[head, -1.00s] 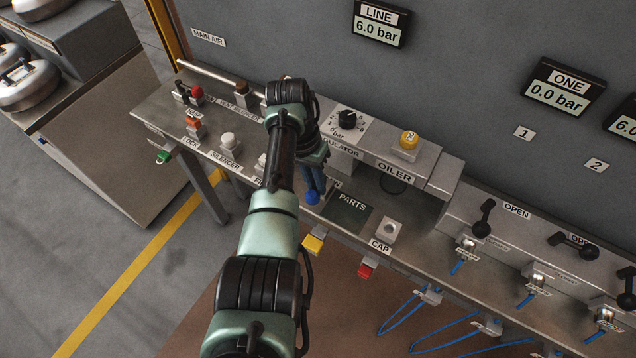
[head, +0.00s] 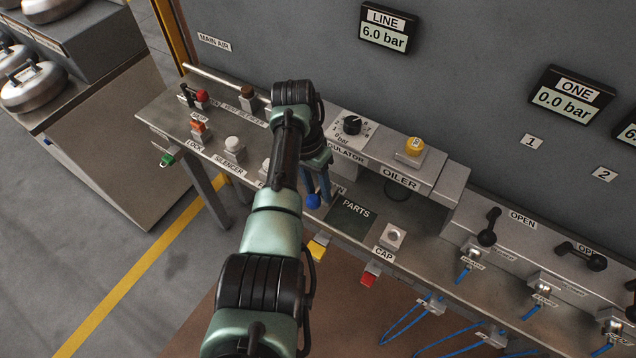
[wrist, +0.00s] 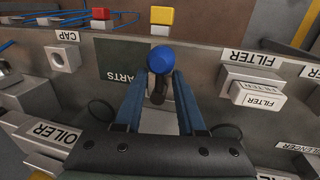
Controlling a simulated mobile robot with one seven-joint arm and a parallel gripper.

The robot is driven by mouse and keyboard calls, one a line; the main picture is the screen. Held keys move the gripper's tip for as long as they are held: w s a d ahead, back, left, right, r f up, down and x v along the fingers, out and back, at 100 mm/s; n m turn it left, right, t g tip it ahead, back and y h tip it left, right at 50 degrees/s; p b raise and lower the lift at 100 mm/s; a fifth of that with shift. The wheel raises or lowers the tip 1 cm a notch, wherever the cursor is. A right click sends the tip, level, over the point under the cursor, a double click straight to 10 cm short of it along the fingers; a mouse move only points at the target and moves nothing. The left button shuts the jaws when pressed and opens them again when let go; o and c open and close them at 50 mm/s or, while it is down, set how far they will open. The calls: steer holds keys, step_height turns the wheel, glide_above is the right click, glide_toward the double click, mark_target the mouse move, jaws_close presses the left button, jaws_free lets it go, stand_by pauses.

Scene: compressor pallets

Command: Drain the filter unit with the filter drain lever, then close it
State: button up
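The drain lever shows as a blue ball knob (wrist: 162,60) on a short dark stem in the wrist view. In the head view the blue knob (head: 313,201) is just below my fingertips, in front of the bench units. My gripper (wrist: 158,82) is open, with one blue finger on each side of the stem and a gap between them. The knob lies at or just beyond the fingertips; I cannot tell whether it touches them. My gripper also shows in the head view (head: 318,188). The filter unit's body is mostly hidden behind my arm in the head view.
A white block labelled FILTER (wrist: 258,95) sits right of my fingers in the wrist view. The dark PARTS pad (head: 350,220), the CAP block (head: 392,237) and the OILER housing (head: 412,160) lie to the right in the head view. Yellow and red tabs hang along the front edge.

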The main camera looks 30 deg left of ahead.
steer(key=shift+r, duration=0.1)
step_height(320, 180, up, 12)
steer(key=a, duration=0.2)
steer(key=shift+a+r+p, duration=0.25)
steer(key=shift+p, duration=0.05)
steer(key=shift+w, duration=0.1)
stand_by(0.4)
